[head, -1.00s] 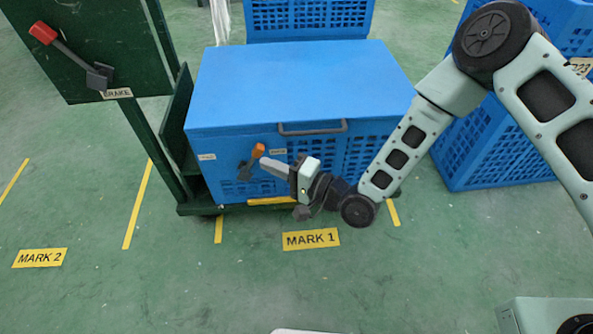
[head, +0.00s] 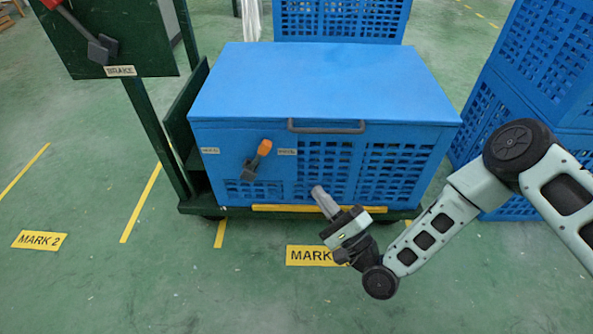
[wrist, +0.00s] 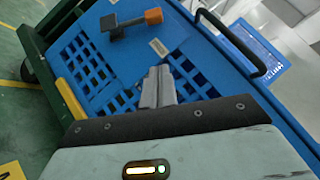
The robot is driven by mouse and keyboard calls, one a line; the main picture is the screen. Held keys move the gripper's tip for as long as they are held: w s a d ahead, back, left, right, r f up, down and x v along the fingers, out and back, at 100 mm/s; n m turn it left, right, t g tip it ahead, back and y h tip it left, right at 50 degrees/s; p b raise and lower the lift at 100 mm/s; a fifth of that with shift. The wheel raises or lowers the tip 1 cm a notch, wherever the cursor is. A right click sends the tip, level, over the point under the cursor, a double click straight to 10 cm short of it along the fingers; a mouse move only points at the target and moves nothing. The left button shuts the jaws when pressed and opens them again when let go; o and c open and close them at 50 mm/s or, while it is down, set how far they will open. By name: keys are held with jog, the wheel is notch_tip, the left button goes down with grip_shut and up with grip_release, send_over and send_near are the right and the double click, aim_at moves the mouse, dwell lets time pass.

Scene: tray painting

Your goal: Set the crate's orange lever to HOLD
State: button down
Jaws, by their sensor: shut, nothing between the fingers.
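The blue crate (head: 320,85) stands on a green cart with its lid closed. On its front is the lever with an orange grip (head: 265,147), on a dark pivot (head: 249,170). The lever tilts up and to the right, toward the right-hand label (head: 286,152). Another label (head: 210,151) is to its left; I cannot read either surely. My gripper (head: 319,191) is shut and empty, low in front of the crate, right of and below the lever, apart from it. In the wrist view my gripper (wrist: 158,86) points at the crate's grille, with the orange grip (wrist: 153,16) beyond.
A dark handle (head: 326,127) juts from the crate's front, above my gripper. The green cart panel with a red-tipped BRAKE lever (head: 80,25) is at left. Blue crates (head: 545,70) stack at right, and another (head: 340,18) stands behind. Floor in front is open, with MARK signs.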

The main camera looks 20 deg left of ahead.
aim_at(259, 157)
jog(key=b+x, duration=0.4)
jog(key=x, duration=0.5)
jog(key=shift+w+a+f, duration=0.1)
jog(key=shift+a, duration=0.15)
jog(key=a+r+b, duration=0.2)
jog(key=a, duration=0.1)
jog(key=shift+s+a+r, duration=0.2)
jog(key=shift+s+a, duration=0.05)
jog(key=shift+s, duration=0.1)
jog(key=shift+r, duration=0.15)
